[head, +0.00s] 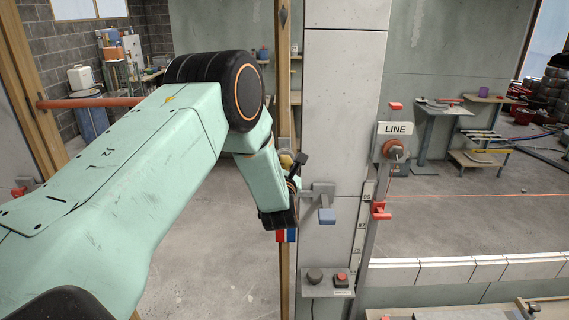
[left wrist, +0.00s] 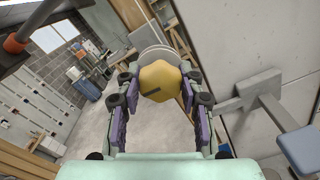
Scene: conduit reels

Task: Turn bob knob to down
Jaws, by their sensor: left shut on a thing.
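A yellow faceted knob (left wrist: 160,80), which I take to be the bob knob, sits between the purple-padded fingers of my left gripper (left wrist: 160,92) in the left wrist view. The gripper is shut on it. A short dark mark on the knob's face lies nearly level in that view. A pale round disc (left wrist: 156,52) shows behind the knob. In the head view, my left gripper (head: 291,168) is mostly hidden by my own wrist, beside a wooden post, and only a bit of yellow shows there. My right gripper is in neither view.
A grey bracket with a blue-grey pad (head: 326,215) sticks out from the concrete pillar (head: 345,110), close right of my gripper. A small box with a red button (head: 341,279) is below. A LINE sign (head: 395,129) stands right on a post with a red lever (head: 380,210).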

